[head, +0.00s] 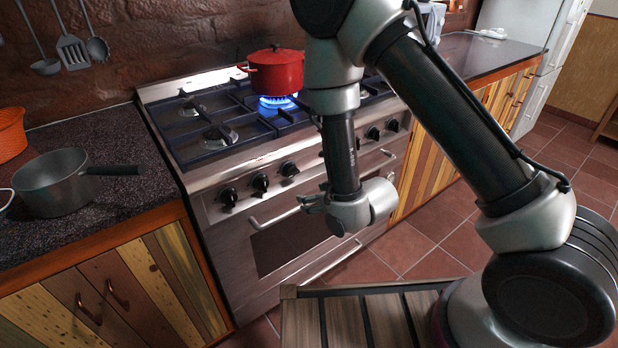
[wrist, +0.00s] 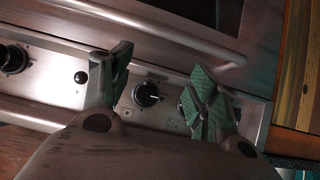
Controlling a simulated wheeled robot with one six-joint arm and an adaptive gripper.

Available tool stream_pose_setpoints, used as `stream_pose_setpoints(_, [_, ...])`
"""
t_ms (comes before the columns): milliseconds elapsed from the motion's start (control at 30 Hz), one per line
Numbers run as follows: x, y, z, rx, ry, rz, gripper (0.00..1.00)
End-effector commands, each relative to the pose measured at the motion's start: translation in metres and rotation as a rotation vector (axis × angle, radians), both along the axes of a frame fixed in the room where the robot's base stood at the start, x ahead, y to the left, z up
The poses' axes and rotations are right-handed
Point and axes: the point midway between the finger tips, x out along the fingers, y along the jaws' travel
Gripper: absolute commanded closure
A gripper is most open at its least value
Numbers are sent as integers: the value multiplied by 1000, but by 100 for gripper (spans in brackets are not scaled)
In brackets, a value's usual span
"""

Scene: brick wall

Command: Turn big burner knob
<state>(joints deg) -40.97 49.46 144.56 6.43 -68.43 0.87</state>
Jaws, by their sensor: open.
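A row of black burner knobs runs along the stove's steel front panel. The leftmost knob (head: 228,198) and its neighbour (head: 260,183) show clearly in the head view. My gripper (head: 306,203) is in front of the stove, pointing left along it. In the wrist view my gripper (wrist: 160,88) has its two green-padded fingers spread apart with nothing held. Some knobs are hidden behind my arm.
A red pot (head: 276,72) sits over a lit blue flame (head: 277,101). The oven handle (head: 275,217) sticks out below the knobs. A grey saucepan (head: 55,182) stands on the left counter (head: 120,207). A small black button (wrist: 80,77) is left of the framed knob.

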Motion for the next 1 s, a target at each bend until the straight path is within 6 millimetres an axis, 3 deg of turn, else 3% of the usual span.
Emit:
stream_pose_setpoints(100, [16,10,32,89,-128,-1,40])
stream_pose_setpoints(233, [24,16,45,129,-185,0,40])
stream_pose_setpoints(700, [76,51,20,132,-187,0,40])
stream_pose_setpoints(1000, [81,55,17,131,-186,0,40])
